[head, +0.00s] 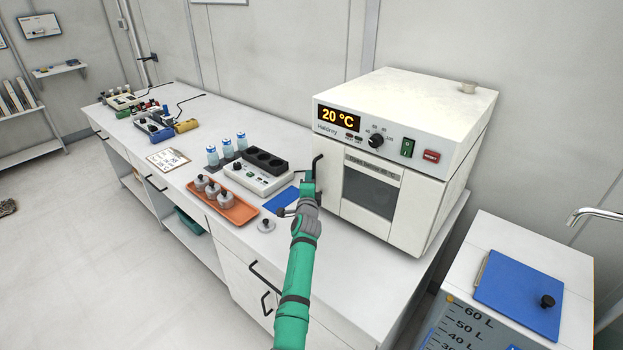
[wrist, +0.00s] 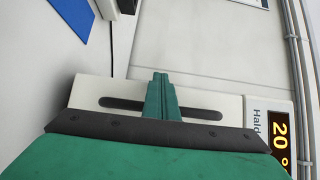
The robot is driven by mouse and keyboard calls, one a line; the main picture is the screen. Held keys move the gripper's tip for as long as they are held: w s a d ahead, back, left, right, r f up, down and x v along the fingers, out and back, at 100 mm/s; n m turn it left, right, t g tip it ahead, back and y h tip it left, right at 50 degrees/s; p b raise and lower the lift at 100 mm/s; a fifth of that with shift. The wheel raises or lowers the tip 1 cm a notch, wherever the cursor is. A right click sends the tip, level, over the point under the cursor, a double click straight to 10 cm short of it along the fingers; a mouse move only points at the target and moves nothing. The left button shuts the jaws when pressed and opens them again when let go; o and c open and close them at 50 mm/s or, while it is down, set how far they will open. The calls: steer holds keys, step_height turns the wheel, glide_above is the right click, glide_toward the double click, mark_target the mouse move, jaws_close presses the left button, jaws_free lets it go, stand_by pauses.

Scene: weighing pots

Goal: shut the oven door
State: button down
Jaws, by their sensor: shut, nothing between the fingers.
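The white oven (head: 440,110) stands on the bench at the right of the head view. Its display reads 20 °C. Its door (head: 408,215), with a dark window, looks flush with the front; I see no clear gap. The dark door handle (head: 317,164) is at the door's left edge. My green gripper (head: 308,184) is at that left edge, just below the handle, and hides part of the edge. I cannot tell whether it touches the door. In the wrist view my gripper's fingers (wrist: 161,92) are together and empty, with the oven display (wrist: 281,142) at the right.
Left of the oven are a blue mat (head: 282,199), a weighing device (head: 256,177), an orange tray (head: 226,203) with metal pots, and a loose pot (head: 266,226). A container with a blue lid (head: 515,288) stands at the lower right.

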steer(key=shift+w+d+r, duration=0.15)
steer(key=shift+d+r, duration=0.3)
steer(key=shift+d, duration=0.4)
steer(key=s+a, duration=0.9)
steer(key=s, duration=0.2)
steer(key=shift+s+a+f, duration=0.3)
steer(key=shift+a+f, duration=0.05)
steer(key=shift+f, duration=0.1)
